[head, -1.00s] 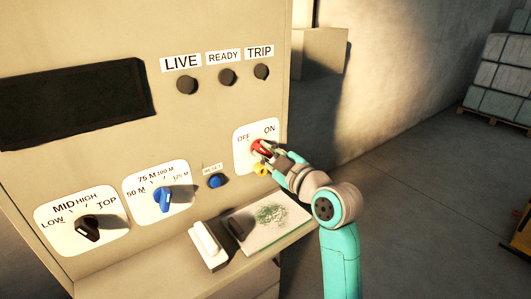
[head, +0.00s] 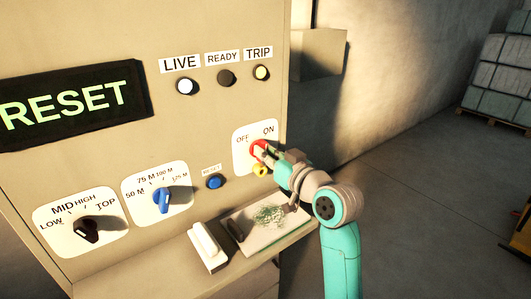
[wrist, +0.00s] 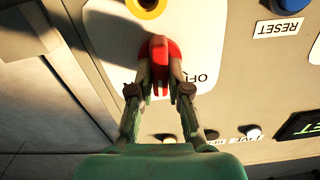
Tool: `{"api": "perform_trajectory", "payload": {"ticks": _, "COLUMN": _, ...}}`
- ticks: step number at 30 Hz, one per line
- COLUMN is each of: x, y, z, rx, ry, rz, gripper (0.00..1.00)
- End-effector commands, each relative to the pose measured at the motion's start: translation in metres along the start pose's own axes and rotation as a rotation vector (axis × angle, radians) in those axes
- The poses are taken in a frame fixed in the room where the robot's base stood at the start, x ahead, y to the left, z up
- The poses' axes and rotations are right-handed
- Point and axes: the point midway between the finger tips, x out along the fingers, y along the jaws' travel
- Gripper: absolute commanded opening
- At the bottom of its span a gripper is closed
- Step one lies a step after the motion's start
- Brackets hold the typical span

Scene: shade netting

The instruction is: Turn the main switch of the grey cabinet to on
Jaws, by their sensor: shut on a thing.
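The grey cabinet (head: 200,120) looks beige in this light and fills the left of the head view. Its main switch is a red handle (head: 258,149) on a white plate (head: 243,138) marked OFF and ON. My gripper (head: 268,154) is shut on the red handle, coming from the right. In the wrist view the two fingers (wrist: 161,80) pinch the red handle (wrist: 158,48) from both sides. The fingers hide part of the handle and part of the plate's lettering. The LIVE lamp (head: 185,87) is lit white, and the TRIP lamp (head: 261,72) is lit yellow.
The display (head: 75,103) reads RESET. A blue reset button (head: 214,181) and two dial knobs sit left of the switch. A yellow ring (head: 260,170) is just below it. A shelf with a clipboard-like board (head: 262,236) juts out underneath. Stacked blocks (head: 500,80) stand far right.

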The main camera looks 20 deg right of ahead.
Motion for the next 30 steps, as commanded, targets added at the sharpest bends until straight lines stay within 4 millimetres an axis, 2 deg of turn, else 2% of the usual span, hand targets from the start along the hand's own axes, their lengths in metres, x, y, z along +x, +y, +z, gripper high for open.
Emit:
{"api": "perform_trajectory", "payload": {"ticks": 18, "x": -0.0001, "y": 0.0030, "z": 0.0018, "rx": 0.524, "ry": -0.002, "rz": 0.001, "gripper": 0.00}}
{"api": "perform_trajectory", "payload": {"ticks": 30, "x": 0.0000, "y": 0.0037, "z": 0.0023, "rx": 0.670, "ry": -0.002, "rz": 0.001, "gripper": 0.00}}
